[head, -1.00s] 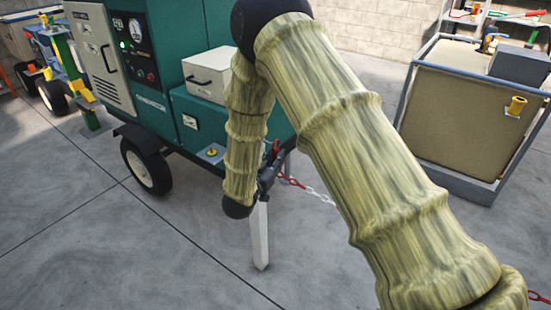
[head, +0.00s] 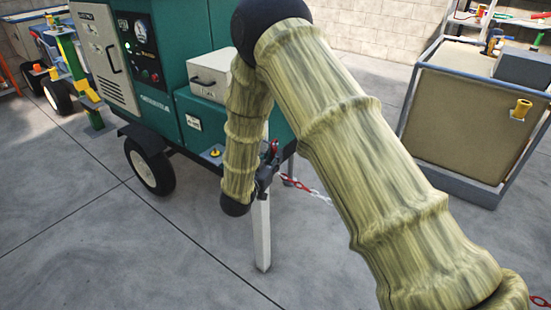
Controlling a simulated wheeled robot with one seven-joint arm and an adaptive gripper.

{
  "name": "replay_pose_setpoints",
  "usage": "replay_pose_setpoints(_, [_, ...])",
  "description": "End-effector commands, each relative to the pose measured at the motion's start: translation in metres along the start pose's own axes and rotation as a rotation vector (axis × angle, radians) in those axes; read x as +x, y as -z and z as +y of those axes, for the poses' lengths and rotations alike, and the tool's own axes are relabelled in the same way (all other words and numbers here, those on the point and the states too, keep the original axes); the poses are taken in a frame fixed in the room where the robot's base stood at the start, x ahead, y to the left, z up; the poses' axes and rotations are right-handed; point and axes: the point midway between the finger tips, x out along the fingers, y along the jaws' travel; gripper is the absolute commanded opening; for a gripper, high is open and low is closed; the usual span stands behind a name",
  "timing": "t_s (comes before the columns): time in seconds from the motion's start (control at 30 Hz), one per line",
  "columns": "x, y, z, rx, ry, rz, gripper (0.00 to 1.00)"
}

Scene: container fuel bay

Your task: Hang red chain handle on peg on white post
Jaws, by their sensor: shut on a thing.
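My gripper (head: 268,165) is dark and small in view, at the end of my arm near the top of the white post (head: 262,232). It is shut on the red chain handle (head: 274,149), whose red part shows just above the fingers. A red and white chain (head: 305,188) runs from there to the right and passes behind my arm. The post's upper part is mostly hidden by my arm and gripper. I cannot see the peg, nor tell whether the handle touches it.
A green generator trailer (head: 165,80) with a white wheel (head: 150,165) stands behind the post. A blue-framed cart with a tan panel (head: 465,120) stands at the right. A yellow and green stand (head: 80,75) is at far left. The floor in front is clear.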

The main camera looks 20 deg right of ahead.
Motion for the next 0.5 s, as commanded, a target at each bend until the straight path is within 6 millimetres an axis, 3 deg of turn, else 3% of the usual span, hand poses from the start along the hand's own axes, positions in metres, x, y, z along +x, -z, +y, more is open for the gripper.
replay_pose_setpoints(0.5, [0.0018, -0.0001, -0.0113, 0.001, 0.000, 0.000, 0.00])
